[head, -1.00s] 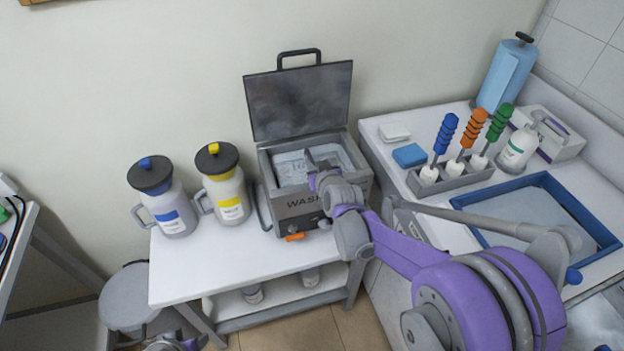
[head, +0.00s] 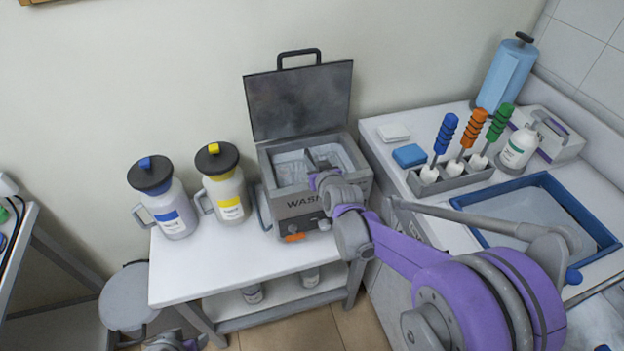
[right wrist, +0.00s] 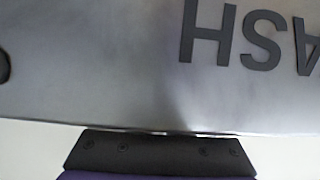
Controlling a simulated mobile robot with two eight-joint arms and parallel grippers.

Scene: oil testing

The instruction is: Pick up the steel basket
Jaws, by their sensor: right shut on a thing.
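The steel basket (head: 291,171) sits inside the open grey wash tank (head: 296,203), marked "WASH". Only part of its mesh shows. My right gripper (head: 312,160) reaches over the tank's front wall from the right, with its fingers down at the basket. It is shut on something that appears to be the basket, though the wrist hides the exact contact.
The tank's lid (head: 300,103) stands open behind it. Blue-labelled (head: 175,215) and yellow-labelled (head: 231,195) jugs stand left of the tank. A rack (head: 455,175) with coloured-handled tools and a blue-rimmed tray (head: 480,198) lie right. The white table's front left is clear.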

